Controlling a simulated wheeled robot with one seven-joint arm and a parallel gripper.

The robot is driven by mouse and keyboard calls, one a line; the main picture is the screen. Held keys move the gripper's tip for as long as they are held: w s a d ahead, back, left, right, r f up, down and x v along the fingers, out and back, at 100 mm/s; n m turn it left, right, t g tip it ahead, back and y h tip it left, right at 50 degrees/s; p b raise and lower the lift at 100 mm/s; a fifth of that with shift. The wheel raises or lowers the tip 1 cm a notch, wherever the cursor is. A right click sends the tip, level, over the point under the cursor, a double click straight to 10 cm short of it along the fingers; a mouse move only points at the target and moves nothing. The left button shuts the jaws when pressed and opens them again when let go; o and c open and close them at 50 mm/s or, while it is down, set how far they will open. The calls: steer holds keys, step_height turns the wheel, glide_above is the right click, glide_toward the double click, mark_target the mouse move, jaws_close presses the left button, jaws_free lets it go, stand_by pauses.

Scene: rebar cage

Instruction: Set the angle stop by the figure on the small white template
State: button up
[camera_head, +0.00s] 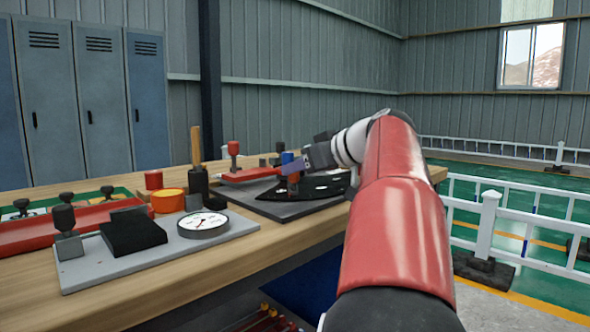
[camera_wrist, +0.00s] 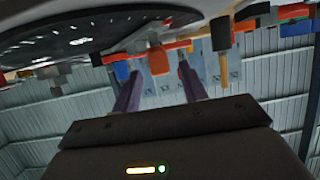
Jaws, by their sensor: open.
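A black plate with white marks (camera_head: 322,185), probably the angle stop's scale, sits on a dark grey base (camera_head: 262,204) on the bench. In the wrist view its dark curved face with white ticks (camera_wrist: 60,40) fills the upper left. An orange-red knob (camera_wrist: 158,62) appears between or beyond the fingers; I cannot tell which. I cannot make out the small white template or its figure.
A grey plate (camera_head: 95,270) with a round white dial (camera_head: 204,222) and a black block (camera_head: 132,233) lies nearer on the bench. An orange tape roll (camera_head: 169,200) and a wooden-handled tool (camera_head: 197,165) stand behind it. A red-handled fixture (camera_head: 234,149) stands left of my gripper.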

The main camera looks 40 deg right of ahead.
steer(key=shift+x, duration=1.3)
jaws_close()
